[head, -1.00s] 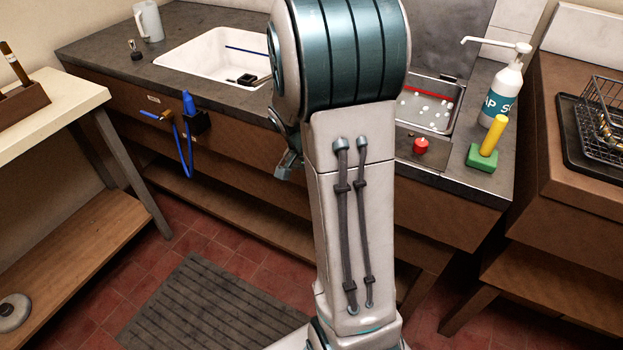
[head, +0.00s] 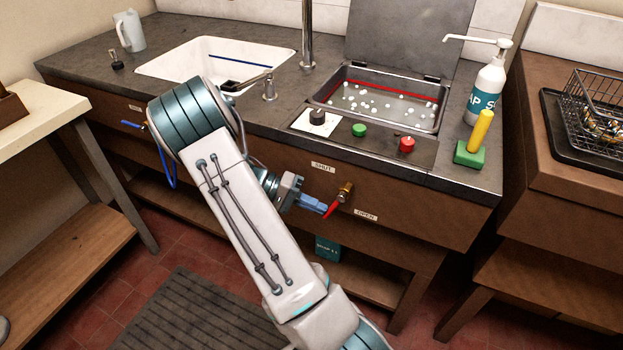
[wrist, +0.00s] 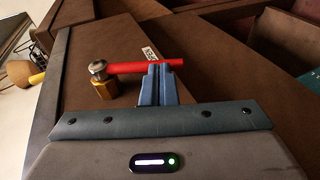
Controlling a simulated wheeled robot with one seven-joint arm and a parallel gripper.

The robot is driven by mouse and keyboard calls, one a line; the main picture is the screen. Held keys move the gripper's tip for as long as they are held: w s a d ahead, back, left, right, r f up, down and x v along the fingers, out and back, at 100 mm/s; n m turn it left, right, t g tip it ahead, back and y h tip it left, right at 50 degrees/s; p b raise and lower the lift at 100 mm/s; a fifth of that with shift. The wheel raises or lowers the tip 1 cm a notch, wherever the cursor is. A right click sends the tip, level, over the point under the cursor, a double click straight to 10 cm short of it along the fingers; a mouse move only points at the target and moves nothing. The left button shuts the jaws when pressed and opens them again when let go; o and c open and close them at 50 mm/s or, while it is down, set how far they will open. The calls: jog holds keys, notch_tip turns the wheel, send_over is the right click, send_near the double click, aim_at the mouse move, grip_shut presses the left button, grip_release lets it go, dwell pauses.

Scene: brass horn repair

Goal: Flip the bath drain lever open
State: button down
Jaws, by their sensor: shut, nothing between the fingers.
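The drain lever has a red handle (head: 332,209) on a brass valve (head: 345,190), mounted on the brown cabinet front below the metal bath (head: 377,112). The handle slants down and left from the valve, between the SHUT label (head: 322,167) above and the OPEN label (head: 366,215) to the lower right. My gripper (head: 324,208) is shut with nothing between its blue fingers, its tips at the handle. In the wrist view the red handle (wrist: 140,67) runs across just beyond the fingertips (wrist: 158,70), touching or nearly so; the brass valve (wrist: 104,85) is to their left.
The bath holds small white bits in liquid. A black knob (head: 317,118), a green button (head: 359,130) and a red button (head: 407,145) sit on the counter edge above. A soap bottle (head: 486,92) and a green block with yellow handle (head: 470,153) stand right. A lower shelf lies beneath.

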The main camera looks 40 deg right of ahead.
jog(key=shift+s+d+f+n+g+h+b, duration=0.2)
jog(key=shift+s+f+g+h, duration=0.2)
jog(key=shift+g, duration=0.2)
jog(key=shift+s+d+f+n+g+h+b, duration=0.15)
jog(key=shift+s+d+f+g+h, duration=0.15)
jog(key=shift+g+h, duration=0.3)
jog(key=shift+s+d+f+n+g+h+b, duration=0.1)
jog(key=shift+s+d+f+g+h+b, duration=0.15)
jog(key=shift+s+g+h, duration=0.3)
jog(key=shift+a, duration=0.1)
send_near(327, 216)
jog(key=v, duration=0.4)
jog(key=shift+w+a+r, duration=0.1)
jog(key=shift+w+r, duration=0.15)
jog(key=shift+w, duration=0.05)
